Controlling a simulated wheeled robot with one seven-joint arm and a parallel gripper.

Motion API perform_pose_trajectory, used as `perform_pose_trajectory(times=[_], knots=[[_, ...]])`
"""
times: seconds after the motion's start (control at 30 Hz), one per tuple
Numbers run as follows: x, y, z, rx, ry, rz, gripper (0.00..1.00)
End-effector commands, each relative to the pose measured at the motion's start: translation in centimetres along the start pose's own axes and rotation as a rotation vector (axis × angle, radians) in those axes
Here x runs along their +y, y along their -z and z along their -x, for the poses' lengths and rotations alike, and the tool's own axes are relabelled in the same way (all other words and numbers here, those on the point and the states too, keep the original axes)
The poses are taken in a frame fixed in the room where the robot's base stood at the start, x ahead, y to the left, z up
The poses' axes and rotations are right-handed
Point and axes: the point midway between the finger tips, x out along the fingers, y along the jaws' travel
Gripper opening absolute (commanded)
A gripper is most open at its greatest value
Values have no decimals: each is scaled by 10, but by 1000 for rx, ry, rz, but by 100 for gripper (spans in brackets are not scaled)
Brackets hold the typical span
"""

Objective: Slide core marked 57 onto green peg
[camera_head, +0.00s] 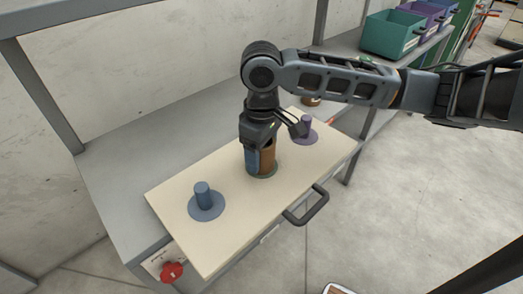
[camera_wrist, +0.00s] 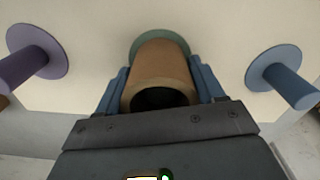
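A brown hollow core (camera_head: 267,158) stands upright at the green disc (camera_head: 264,176) in the middle of the cream board. In the wrist view the core (camera_wrist: 165,72) shows its dark open end towards me, with the green disc (camera_wrist: 160,41) around its far end. The green peg's shaft is hidden, and I see no number on the core. My gripper (camera_head: 260,155) points down over the core, its blue fingers along both sides. In the wrist view the gripper (camera_wrist: 163,90) appears closed on the core, with the fingers against its walls.
A blue peg (camera_head: 203,195) stands bare at the left, and a purple peg (camera_head: 307,126) at the right. Another brown object (camera_head: 311,100) lies behind the purple peg. A dark handle (camera_head: 306,207) and red knob (camera_head: 172,271) are at the front. A teal bin (camera_head: 391,35) stands at the back right.

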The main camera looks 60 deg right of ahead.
Motion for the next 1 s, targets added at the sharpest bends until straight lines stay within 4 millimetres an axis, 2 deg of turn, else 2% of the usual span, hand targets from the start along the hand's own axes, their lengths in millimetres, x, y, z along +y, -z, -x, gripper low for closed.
perform_pose_trajectory(times=[0.03,0.27,0.57,1.0], knots=[[0,0,0,0,0,0,73],[0,0,0,0,0,0,95],[0,0,3,1,0,0,95],[0,1,66,1,0,1,95]])
